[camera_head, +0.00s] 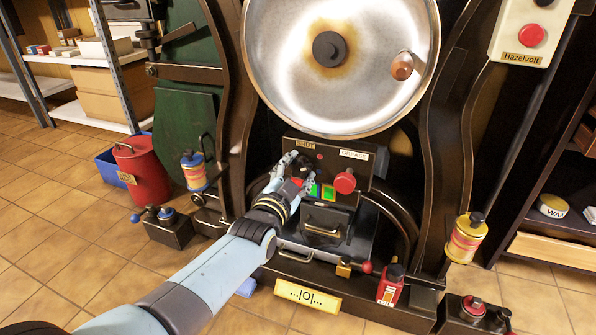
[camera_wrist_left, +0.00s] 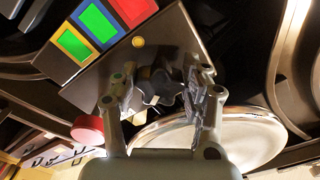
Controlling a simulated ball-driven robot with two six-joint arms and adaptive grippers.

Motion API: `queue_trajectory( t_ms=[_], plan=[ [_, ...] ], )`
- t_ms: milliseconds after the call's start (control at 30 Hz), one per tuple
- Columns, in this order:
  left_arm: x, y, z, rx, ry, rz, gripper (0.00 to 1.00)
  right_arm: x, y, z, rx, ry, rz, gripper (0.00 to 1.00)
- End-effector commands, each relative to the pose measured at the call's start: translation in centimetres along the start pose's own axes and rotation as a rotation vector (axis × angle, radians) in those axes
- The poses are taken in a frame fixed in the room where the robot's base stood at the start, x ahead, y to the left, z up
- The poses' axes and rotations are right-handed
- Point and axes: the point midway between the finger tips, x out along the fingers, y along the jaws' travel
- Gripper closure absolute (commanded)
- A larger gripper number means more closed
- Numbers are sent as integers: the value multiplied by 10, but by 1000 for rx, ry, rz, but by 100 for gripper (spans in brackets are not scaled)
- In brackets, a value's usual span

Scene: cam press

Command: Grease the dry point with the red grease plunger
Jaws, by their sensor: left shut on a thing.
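The red grease plunger (camera_head: 344,182) sticks out of the press's dark front panel, below a label reading GREASE. It also shows in the wrist view as a red knob (camera_wrist_left: 88,130). My left gripper (camera_head: 300,168) is left of the plunger, apart from it. In the wrist view my left gripper (camera_wrist_left: 158,92) has its fingers closed around a dark lobed knob (camera_wrist_left: 155,86). Coloured windows sit on the panel: a yellow-framed green one (camera_wrist_left: 72,46), a blue-framed green one (camera_wrist_left: 98,20) and a red-framed one (camera_wrist_left: 135,10), cut off. Which point is dry I cannot tell.
A large steel disc (camera_head: 290,90) with a brown-stained hub and a copper-coloured handle (camera_head: 402,66) hangs above the panel. A drawer (camera_head: 325,225) is below. A red can (camera_head: 142,170) and coloured oilers (camera_head: 194,172) stand left. A red-buttoned box (camera_head: 530,30) is upper right.

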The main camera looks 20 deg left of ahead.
Motion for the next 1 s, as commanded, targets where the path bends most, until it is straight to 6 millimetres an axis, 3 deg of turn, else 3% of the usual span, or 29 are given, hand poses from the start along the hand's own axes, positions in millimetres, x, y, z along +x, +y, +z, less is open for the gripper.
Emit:
queue_trajectory(
  t_ms=[633, 667, 700, 833, 1000],
  plan=[
    [-1, 1, 2, 47, -3, 2, 86, 0, -2, -2, 10, 3, -1, 60],
    [-1, 1, 2, 47, -3, 2, 50, 0, -2, -2, 10, 3, -1, 60],
    [-1, 1, 2, 47, -3, 2, 45, 0, -2, -2, 10, 3, -1, 60],
    [-1, 0, 1, 46, -2, 1, 29, 0, -1, -2, 8, 2, -1, 60],
    [0, 0, 1, 46, -1, 1, 29, -1, 0, 0, 2, -1, 0, 60]
  ],
)
